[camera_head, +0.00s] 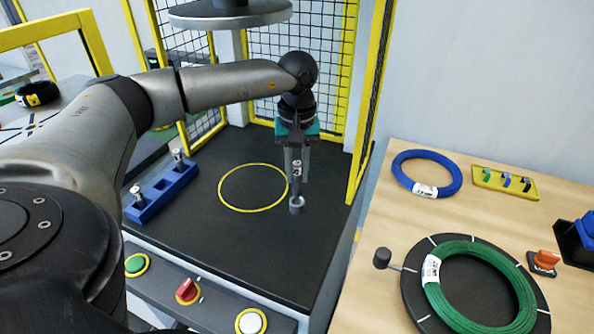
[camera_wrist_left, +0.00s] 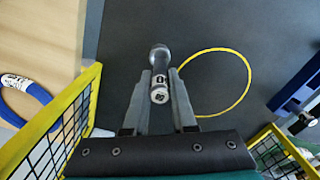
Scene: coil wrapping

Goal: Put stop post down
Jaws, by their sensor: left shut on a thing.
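The stop post (camera_head: 297,204) is a slim grey metal post with a wider round end. My left gripper (camera_head: 298,172) is shut on it and holds it roughly upright, round end down, over the black deck (camera_head: 250,240). In the left wrist view the post (camera_wrist_left: 160,58) sits between the two fingers of the gripper (camera_wrist_left: 159,88). The post's lower end shows just right of the yellow ring (camera_head: 222,200) marked on the deck. I cannot tell whether it touches the deck. A blue rack (camera_head: 160,194) with two similar posts standing in it lies left of the ring. My right gripper is out of view.
Yellow-framed mesh guards (camera_head: 362,130) stand behind and right of the deck. A round grey plate (camera_head: 230,13) hangs above the back. A button panel (camera_head: 190,290) runs along the front. On the wooden table lie a blue coil (camera_head: 399,168) and a green coil (camera_head: 440,300).

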